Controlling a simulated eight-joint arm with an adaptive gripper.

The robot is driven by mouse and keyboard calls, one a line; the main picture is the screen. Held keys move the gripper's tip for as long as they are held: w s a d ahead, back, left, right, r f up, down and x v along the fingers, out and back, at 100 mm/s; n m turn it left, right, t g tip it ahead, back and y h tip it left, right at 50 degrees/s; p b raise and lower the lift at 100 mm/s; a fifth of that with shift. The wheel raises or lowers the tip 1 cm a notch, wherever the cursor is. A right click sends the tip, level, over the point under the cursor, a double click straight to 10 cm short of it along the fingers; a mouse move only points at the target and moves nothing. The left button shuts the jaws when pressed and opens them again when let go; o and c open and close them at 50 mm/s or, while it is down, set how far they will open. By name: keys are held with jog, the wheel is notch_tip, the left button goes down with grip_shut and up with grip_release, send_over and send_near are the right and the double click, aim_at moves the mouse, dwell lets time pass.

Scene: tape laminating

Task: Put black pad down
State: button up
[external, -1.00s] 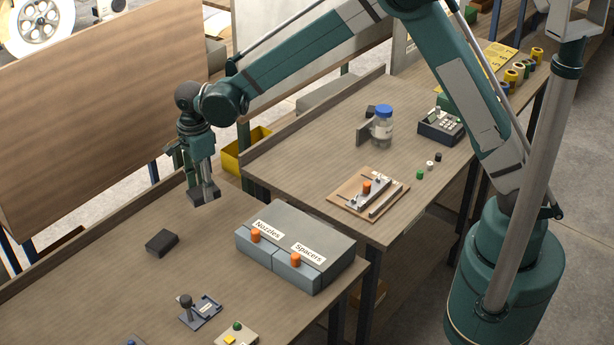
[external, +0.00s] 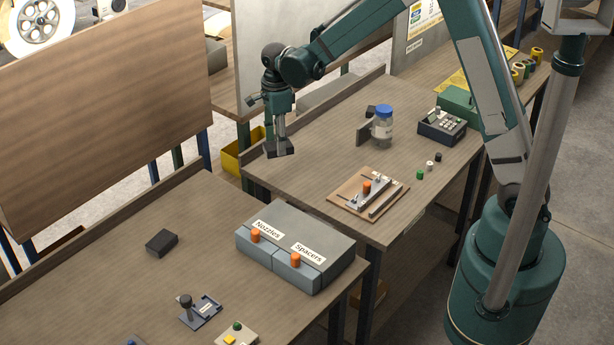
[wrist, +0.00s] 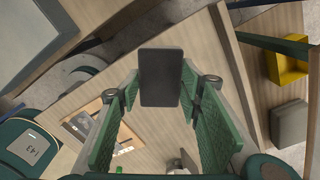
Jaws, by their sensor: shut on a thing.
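My gripper (external: 279,139) is shut on a black pad (external: 281,151) and points downward, above the left end of the right workbench (external: 320,145). In the wrist view the black pad (wrist: 160,77) is a flat dark rectangle between the two green fingers. The height of the pad above the bench is hard to tell, but it looks clear of the surface. A second dark block (external: 161,242) lies on the left workbench (external: 100,285).
A grey drawer unit labelled Nozzles and Spacers (external: 295,246) stands on the left bench.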

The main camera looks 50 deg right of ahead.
jog(key=s+d+m, duration=0.1)
jog(key=s+d, duration=0.4)
jog(key=d, duration=0.5)
jog(key=s+d+m, duration=0.1)
jog(key=s+d, duration=0.4)
jog(key=d, duration=0.5)
jog(key=shift+d+m, duration=0.3)
jog(key=shift+d, duration=0.05)
jog(key=shift+f, duration=0.1)
send_over(341, 161)
jog(key=shift+w+d+f, duration=0.1)
jog(key=shift+f, duration=2.8)
jog(key=shift+f, duration=2.1)
jog(key=shift+f, duration=0.15)
jog(key=o, duration=0.9)
jog(key=shift+c, duration=0.2)
